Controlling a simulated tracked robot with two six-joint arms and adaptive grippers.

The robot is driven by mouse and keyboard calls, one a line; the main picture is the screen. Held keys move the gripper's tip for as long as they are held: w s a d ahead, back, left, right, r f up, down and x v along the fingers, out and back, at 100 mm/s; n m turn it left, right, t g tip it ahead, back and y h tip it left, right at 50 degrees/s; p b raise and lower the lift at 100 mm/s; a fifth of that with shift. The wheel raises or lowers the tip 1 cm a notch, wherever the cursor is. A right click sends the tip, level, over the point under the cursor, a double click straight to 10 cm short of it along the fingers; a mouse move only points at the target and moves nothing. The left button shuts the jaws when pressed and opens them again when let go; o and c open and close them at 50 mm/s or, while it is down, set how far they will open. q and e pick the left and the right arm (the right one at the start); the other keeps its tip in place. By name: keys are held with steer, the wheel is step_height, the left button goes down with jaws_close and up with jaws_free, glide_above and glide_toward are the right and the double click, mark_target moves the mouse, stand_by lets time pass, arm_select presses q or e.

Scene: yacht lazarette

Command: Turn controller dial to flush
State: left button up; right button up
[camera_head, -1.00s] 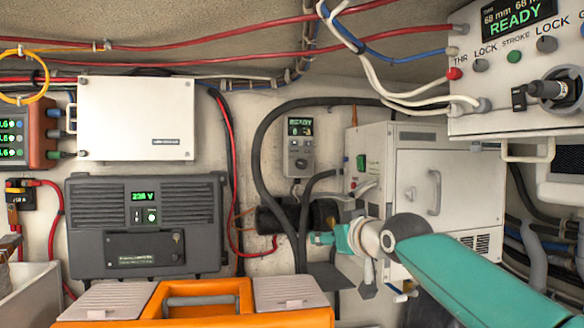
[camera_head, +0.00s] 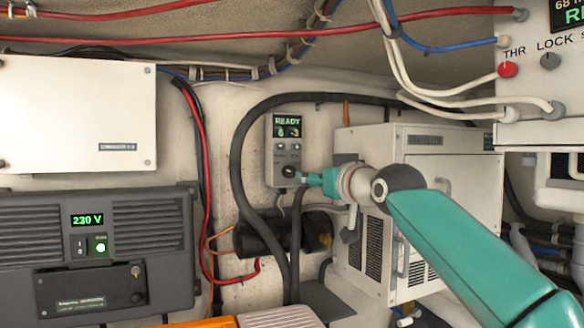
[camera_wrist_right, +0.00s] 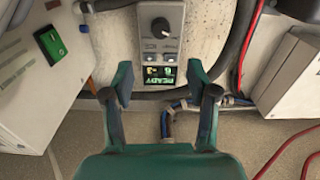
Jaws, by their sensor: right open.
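The controller (camera_head: 283,135) is a small grey box on the back wall with a lit display reading READY. Its black round dial (camera_head: 289,171) sits below two small buttons. In the right wrist view the controller (camera_wrist_right: 176,42) appears upside down, with the dial (camera_wrist_right: 160,27) at the top. My right gripper (camera_head: 308,178) comes in from the right, its tips close to the dial in the head view. In the wrist view the right gripper (camera_wrist_right: 160,80) is open and empty, its fingers apart either side of the controller. Contact cannot be told. My left gripper is not in view.
Black hoses (camera_head: 238,170) loop around the controller. A white boxed unit (camera_head: 430,150) stands right of it, and a black cylinder (camera_head: 265,240) lies below. A dark 230 V unit (camera_head: 60,225) and a white cabinet (camera_head: 75,110) are on the left.

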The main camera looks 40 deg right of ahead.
mark_target(292, 172)
steer(key=p+x, duration=0.6)
steer(key=x, duration=0.5)
steer(key=shift+w, duration=0.1)
steer(key=shift+w+d, duration=0.1)
steer(key=shift+w, duration=0.25)
steer(key=shift+f, duration=0.1)
jaws_close()
